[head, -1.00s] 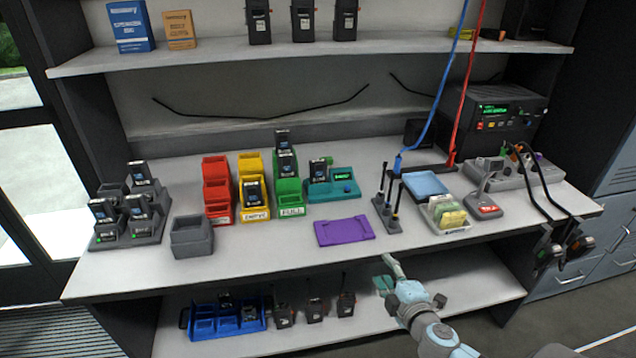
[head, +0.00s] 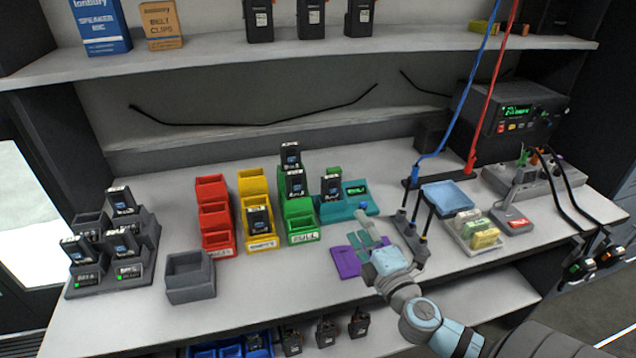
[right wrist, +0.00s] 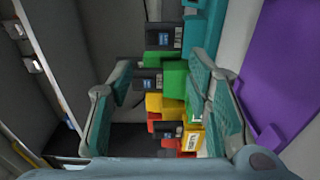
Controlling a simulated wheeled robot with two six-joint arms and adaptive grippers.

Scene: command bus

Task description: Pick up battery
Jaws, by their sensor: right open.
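Several black batteries with blue-white labels stand on the counter. One battery (head: 258,219) is in the yellow front bin, and others (head: 291,155) (head: 295,183) are in the green bins. One battery (head: 331,184) stands in the teal tester (head: 362,208). More batteries (head: 122,200) (head: 78,249) sit in the dark charger (head: 100,286) at left. My right gripper (head: 366,232) is open and empty above the purple mat (head: 346,263), in front of the tester. In the right wrist view, the gripper (right wrist: 160,82) has batteries (right wrist: 163,38) (right wrist: 147,83) beyond its open fingers. My left gripper is out of view.
Red bins (head: 213,212) and an empty grey bin (head: 190,278) stand left of the gripper. Upright antennas (head: 412,225), a blue tray (head: 447,196) and a tray of small packs (head: 480,236) are close at right. A shelf (head: 330,57) overhangs the back.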

